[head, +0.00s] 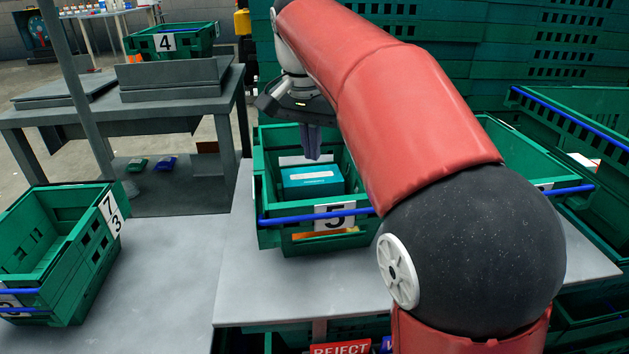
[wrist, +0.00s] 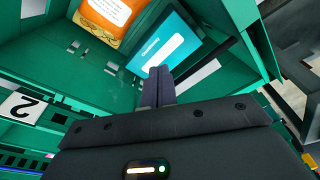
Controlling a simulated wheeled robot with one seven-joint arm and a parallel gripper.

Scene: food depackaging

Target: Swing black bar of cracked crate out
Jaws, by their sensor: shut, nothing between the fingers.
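A green crate labelled 5 (head: 290,245) stands on the grey table with a blue bar across its near side. A teal box (head: 312,178) lies inside it. My gripper (head: 313,155) points down into the crate behind the teal box, fingers together and empty. In the wrist view the fingers (wrist: 160,80) lie near the teal box (wrist: 160,50). A thin black bar (wrist: 212,59) runs diagonally beside the box, right of the fingertips; contact between them cannot be told. The black bar is not distinguishable in the head view, and I see no clear crack.
An orange package (wrist: 108,18) lies by the teal box. Another green crate (head: 75,255) stands at the left, and crate 4 (head: 170,42) is on the back table. A green crate (head: 530,160) adjoins at right, partly behind my arm.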

